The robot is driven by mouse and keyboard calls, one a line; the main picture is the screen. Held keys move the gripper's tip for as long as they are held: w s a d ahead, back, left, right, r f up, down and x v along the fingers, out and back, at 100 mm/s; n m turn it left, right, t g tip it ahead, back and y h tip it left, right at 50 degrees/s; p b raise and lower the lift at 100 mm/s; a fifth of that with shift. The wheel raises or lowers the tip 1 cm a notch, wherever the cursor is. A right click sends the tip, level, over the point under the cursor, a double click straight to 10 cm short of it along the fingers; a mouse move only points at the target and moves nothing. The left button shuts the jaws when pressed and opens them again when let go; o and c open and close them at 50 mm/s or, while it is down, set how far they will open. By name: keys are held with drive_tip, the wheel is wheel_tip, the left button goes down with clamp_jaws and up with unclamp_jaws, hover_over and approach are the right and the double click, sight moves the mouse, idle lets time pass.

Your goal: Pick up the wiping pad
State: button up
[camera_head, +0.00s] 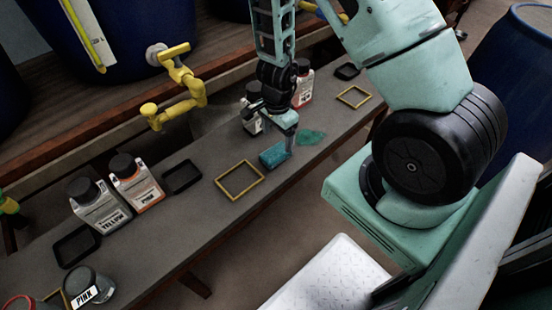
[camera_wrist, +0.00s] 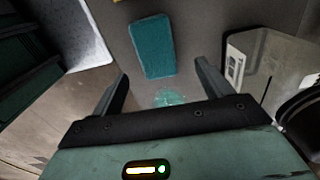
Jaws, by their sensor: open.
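The wiping pad is a teal rectangular block (camera_head: 273,156) lying flat on the grey bench. In the wrist view the pad (camera_wrist: 152,46) lies ahead of the fingertips, slightly left of the middle of the gap. My gripper (camera_head: 284,132) is over the bench, close to the pad, with one finger overlapping the pad's right end in the head view. In the wrist view my gripper (camera_wrist: 162,72) has its two fingers wide apart with nothing held between them.
A green spill (camera_head: 311,137) lies right of the pad and shows between the fingers in the wrist view (camera_wrist: 168,98). Bottles (camera_head: 302,88) stand close behind my gripper. A yellow frame (camera_head: 239,181) lies left of the pad. The bench's front edge is near.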

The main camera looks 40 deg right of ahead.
sight(276, 152)
drive_tip(key=f+b, duration=0.2)
drive_tip(key=a+f+b, duration=0.1)
drive_tip(key=f, duration=0.1)
drive_tip(key=shift+s+f+b, duration=0.1)
drive_tip(key=shift+s+b, duration=0.15)
drive_tip(key=shift+b, duration=0.05)
drive_tip(key=shift+f+b, duration=0.4)
drive_tip(key=shift+f, duration=0.1)
drive_tip(key=c, duration=1.1)
